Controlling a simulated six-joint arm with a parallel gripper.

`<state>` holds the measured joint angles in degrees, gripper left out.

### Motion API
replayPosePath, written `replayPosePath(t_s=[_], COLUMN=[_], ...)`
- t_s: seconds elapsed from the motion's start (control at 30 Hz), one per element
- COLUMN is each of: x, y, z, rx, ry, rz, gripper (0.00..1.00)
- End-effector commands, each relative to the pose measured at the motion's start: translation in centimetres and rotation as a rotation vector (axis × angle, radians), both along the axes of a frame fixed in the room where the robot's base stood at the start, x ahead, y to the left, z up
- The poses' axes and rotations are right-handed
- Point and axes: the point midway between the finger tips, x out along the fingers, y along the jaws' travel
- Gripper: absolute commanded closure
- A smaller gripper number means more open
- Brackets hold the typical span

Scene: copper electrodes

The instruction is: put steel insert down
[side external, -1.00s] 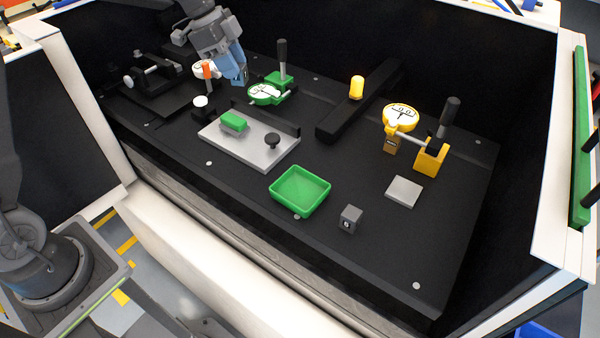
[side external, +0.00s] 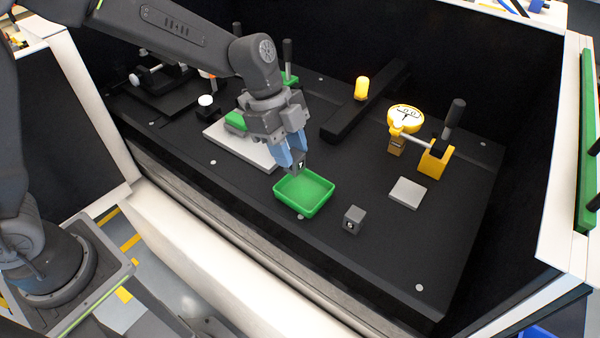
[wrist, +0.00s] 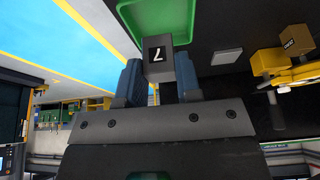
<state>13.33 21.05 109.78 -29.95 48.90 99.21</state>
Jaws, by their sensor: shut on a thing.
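My gripper (side external: 292,155) has blue fingers and points down above the back edge of the green tray (side external: 308,209). It is shut on a dark grey steel insert (side external: 298,166), a small block. In the wrist view the insert (wrist: 158,54) shows between the blue fingers with a white "7"-like mark on its face. The green tray (wrist: 158,8) lies just beyond it there. The tray's visible inside is empty. The held insert is above the tray floor; whether it touches the rim I cannot tell.
Another grey marked block (side external: 353,220) stands right of the tray, near a light grey plate (side external: 407,193). A yellow dial gauge (side external: 405,118) on its stand is behind. A silver plate (side external: 238,148) with a green block lies left, partly behind my arm. The front right of the black table is clear.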

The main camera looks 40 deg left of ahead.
Motion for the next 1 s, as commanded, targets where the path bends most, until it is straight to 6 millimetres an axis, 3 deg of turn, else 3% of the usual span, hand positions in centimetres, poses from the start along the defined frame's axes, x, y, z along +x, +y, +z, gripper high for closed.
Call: replayPosePath(t_s=[0.2,0.33,0.57,0.93,0.97,1.0], x=[0.1,0.1,0.1,0.1,0.1,0.1], y=[-2.2,-2.3,-2.2,-2.2,-2.2,-2.2], z=[-1.3,-2.1,-5.2,-5.6,-5.7,-5.6], rx=[-0.001,-0.001,0.0,-0.001,0.0,0.0], ry=[-0.001,0.001,0.002,-0.001,0.0,0.0], rz=[0.002,0.003,0.004,0.003,0.002,0.002], gripper=[1.0,1.0,1.0,1.0,0.67,0.64])
